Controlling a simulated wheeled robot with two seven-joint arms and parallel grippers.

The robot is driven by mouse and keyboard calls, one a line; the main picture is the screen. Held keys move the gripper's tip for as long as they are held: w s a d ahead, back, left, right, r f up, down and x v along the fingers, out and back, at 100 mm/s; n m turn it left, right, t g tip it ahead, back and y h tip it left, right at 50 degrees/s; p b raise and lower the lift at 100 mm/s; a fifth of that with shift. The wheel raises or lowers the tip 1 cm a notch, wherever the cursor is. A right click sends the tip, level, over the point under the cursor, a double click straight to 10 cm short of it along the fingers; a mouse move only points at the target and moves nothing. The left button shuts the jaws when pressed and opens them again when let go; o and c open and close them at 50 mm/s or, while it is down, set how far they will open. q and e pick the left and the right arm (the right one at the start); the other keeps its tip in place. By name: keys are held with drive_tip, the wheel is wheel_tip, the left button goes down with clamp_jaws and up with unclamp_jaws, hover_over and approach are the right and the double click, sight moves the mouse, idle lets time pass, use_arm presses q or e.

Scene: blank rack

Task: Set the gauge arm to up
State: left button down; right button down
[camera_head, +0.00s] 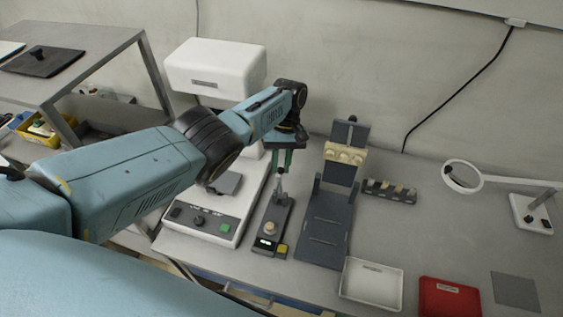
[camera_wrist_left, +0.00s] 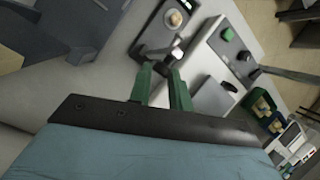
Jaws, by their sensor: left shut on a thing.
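The gauge (camera_head: 271,232) is a dark narrow block on the table with a round tan knob, a small lit display and a yellow button at its front. Its slim metallic arm (camera_head: 280,184) stands up at the block's back end. My left gripper (camera_head: 280,172) points down over that end, its green fingers shut on the arm's top. In the left wrist view the green fingers (camera_wrist_left: 163,82) close on the arm's pale tip (camera_wrist_left: 167,54), with the gauge body (camera_wrist_left: 172,20) beyond. The exact tilt of the arm is hard to tell. My right gripper is not in view.
A white machine (camera_head: 216,205) with knobs and a green button stands close left of the gauge. A dark upright rack (camera_head: 329,215) stands close right. A white tray (camera_head: 371,284), a red tray (camera_head: 449,297) and a magnifier lamp (camera_head: 463,176) are farther right.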

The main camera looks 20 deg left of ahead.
use_arm(q)
drive_tip(key=shift+s+d+f, duration=0.25)
drive_tip(key=shift+d+f, duration=0.05)
drive_tip(key=shift+d, duration=0.1)
drive_tip(key=c, duration=1.6)
unclamp_jaws()
drive_tip(key=o, duration=0.3)
drive_tip(key=shift+w, duration=0.2)
drive_tip(key=shift+a+r, duration=0.1)
drive_tip(key=shift+a, duration=0.05)
drive_tip(key=shift+r, duration=0.1)
drive_tip(key=b+v, duration=0.2)
drive_tip(key=v, duration=1.1)
drive_tip(key=shift+r, duration=0.1)
drive_tip(key=shift+c, duration=0.2)
